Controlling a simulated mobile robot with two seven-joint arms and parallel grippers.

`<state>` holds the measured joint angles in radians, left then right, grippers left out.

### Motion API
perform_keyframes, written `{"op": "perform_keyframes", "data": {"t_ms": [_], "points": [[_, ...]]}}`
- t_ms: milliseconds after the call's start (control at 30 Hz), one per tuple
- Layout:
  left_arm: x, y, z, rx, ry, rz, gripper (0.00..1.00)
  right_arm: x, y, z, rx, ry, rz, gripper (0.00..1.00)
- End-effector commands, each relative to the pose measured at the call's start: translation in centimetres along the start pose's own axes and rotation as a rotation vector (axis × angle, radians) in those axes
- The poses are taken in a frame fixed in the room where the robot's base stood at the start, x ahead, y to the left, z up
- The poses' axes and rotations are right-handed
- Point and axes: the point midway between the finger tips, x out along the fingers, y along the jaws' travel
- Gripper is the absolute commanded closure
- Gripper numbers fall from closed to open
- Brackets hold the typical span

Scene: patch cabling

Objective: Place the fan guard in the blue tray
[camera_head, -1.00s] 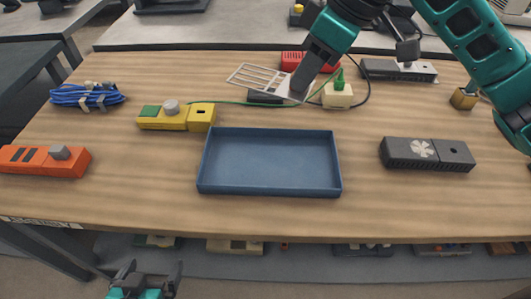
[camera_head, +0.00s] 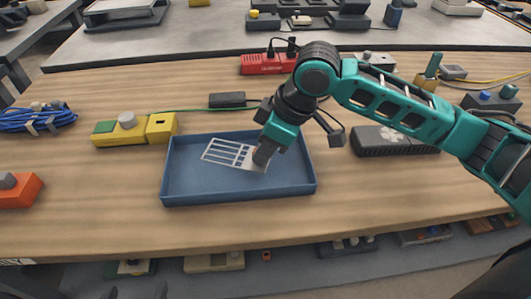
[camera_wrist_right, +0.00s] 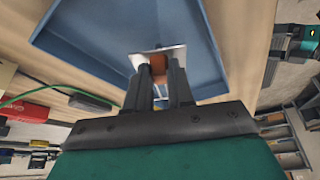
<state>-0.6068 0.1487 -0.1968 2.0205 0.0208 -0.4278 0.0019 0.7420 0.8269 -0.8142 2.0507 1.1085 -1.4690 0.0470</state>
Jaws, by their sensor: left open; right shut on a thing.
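The fan guard (camera_head: 229,152), a pale slotted plate, is over the inside of the blue tray (camera_head: 240,194). My right gripper (camera_head: 262,157) is shut on its right end. I cannot tell whether the guard touches the tray floor. In the right wrist view the guard (camera_wrist_right: 140,56) shows nearly edge-on at the fingertips, with the tray (camera_wrist_right: 85,38) beyond. Most of the guard is hidden there. My left gripper (camera_head: 137,293) is barely in view at the bottom edge, apart from the tray; its open jaws hold nothing visible.
A yellow device (camera_head: 122,131) stands left of the tray, and a dark box with a fan emblem (camera_head: 392,141) stands to its right. A small black block (camera_head: 227,100) and a red device (camera_head: 267,64) are behind. The table front is clear.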

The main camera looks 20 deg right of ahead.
Motion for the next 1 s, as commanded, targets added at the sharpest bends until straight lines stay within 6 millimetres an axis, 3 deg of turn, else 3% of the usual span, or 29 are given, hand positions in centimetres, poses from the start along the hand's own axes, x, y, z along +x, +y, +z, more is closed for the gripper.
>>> {"op": "perform_keyframes", "data": {"t_ms": [100,433,467,700,1000], "points": [[0.2,0.3,0.0,0.000,0.001,0.008,0.00,1.3,0.0,0.6,0.001,0.000,0.001,1.00],[0.0,0.4,-0.8,0.001,0.013,0.009,0.00,1.4,0.0,0.6,0.001,0.000,0.000,1.00],[0.1,0.3,-0.8,0.001,0.013,0.009,0.00,1.4,0.0,0.6,0.001,0.000,0.000,0.77],[0.1,0.1,-0.5,0.002,0.010,0.003,0.00,1.4,0.0,0.6,0.000,0.001,0.001,0.54],[0.2,-0.1,-0.2,0.002,0.007,0.000,0.00,1.3,0.0,0.5,0.000,0.001,0.001,0.52]]}}
